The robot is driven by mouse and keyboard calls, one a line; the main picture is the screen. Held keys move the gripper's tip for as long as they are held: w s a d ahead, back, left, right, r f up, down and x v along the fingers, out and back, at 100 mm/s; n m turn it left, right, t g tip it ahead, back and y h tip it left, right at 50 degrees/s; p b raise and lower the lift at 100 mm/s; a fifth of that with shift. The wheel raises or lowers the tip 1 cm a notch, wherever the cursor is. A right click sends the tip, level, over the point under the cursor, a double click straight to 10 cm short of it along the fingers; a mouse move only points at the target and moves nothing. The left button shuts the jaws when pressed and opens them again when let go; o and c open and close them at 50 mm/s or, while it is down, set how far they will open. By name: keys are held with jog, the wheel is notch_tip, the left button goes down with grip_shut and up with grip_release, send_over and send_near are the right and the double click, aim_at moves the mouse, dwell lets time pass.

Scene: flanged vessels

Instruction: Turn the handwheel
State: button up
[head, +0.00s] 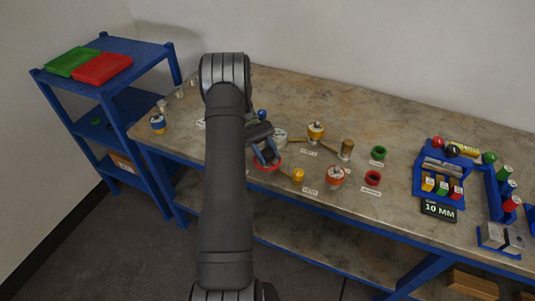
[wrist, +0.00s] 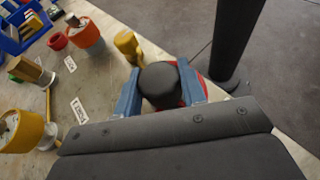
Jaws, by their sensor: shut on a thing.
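The handwheel (head: 262,168) shows as a red rim at the bench's front edge in the head view, partly hidden by my gripper (head: 266,156). In the wrist view, parts of its red rim (wrist: 202,84) show beside and beyond my blue fingers. A dark round knob or hub (wrist: 160,78) sits between the two fingers of my gripper (wrist: 161,90). The fingers are shut on it from both sides. The lower part of the wheel and its stem are hidden.
A yellow fitting (head: 298,175) is close right of the wheel. A blue shelf (head: 110,95) stands left.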

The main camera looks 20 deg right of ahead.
dwell(0.3)
jog(key=o, duration=1)
